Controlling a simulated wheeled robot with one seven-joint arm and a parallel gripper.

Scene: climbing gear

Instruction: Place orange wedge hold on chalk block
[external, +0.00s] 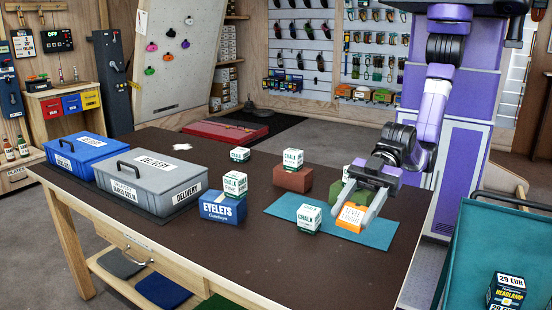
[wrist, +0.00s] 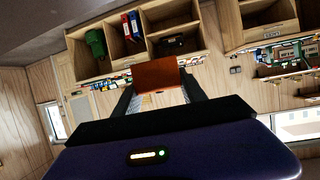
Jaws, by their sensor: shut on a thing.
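The orange wedge hold (external: 349,222), with a pale label on its front, is between the fingers of my gripper (external: 353,209) over the teal mat (external: 282,205). In the wrist view the orange wedge hold (wrist: 158,75) fills the gap between the fingertips (wrist: 158,92). My gripper is shut on it. I cannot tell whether it touches the mat. A white and green chalk block (external: 308,219) stands on the mat just left of the hold. Other chalk blocks stand on the blue eyelets box (external: 222,207), on the red-brown block (external: 292,179) and on the table (external: 240,155).
Another chalk block (external: 348,172) shows partly behind my gripper, near a yellow-green thing (external: 362,194). A blue bin (external: 82,152) and a grey delivery bin (external: 150,182) fill the table's left side. The dark table's front (external: 290,262) is clear. A teal cart (external: 485,245) stands right.

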